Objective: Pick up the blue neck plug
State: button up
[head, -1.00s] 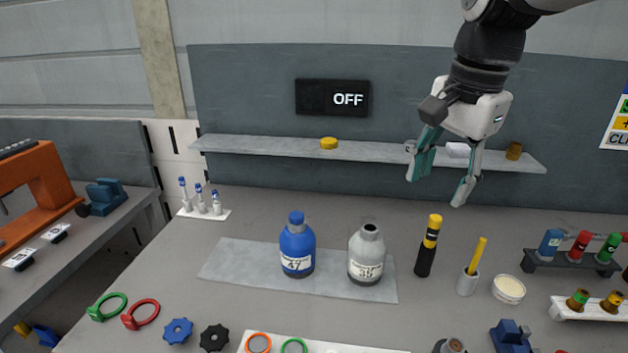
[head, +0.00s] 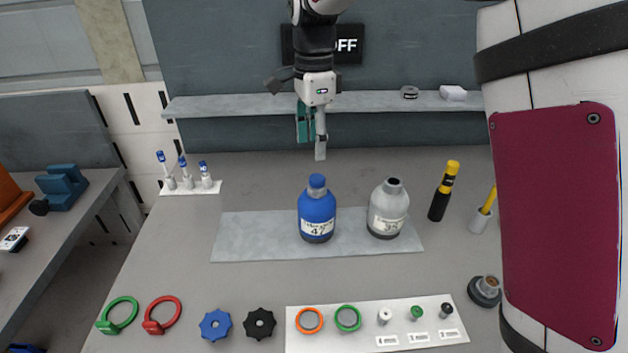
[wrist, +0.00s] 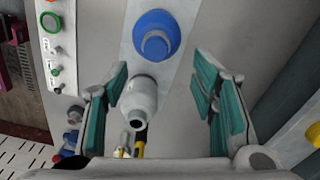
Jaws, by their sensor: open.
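The blue neck plug (head: 317,181) is the round blue top in the neck of the upright blue bottle (head: 317,216). It also shows from above in the wrist view (wrist: 157,46), with the blue bottle (wrist: 153,22) around it. My gripper (head: 312,147) hangs above and behind the blue bottle in the head view, fingers down, open and empty. In the wrist view the gripper (wrist: 160,72) has its teal pads wide apart, with the plug past the fingertips and not touched. The grey bottle (head: 388,210), its neck open, stands just right of the blue one.
Both bottles stand on a grey mat (head: 262,240). A black and yellow marker (head: 444,192) stands to the right. A small rack (head: 188,186) with blue-topped pieces is at left. A wall shelf (head: 220,106) runs behind my gripper. Rings and knobs lie in front.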

aim_at(315, 178)
notch_tip(315, 178, down, 3)
jog(key=shift+r, duration=0.1)
jog(key=shift+s+d+f+p, duration=0.15)
jog(key=shift+f+p, duration=0.2)
jog(key=shift+f, duration=1.05)
jog(key=shift+s+f+p, duration=0.15)
jog(key=shift+f+p, duration=0.15)
jog(key=shift+f, duration=1.05)
jog(key=shift+c, duration=0.2)
jog(key=c, duration=0.8)
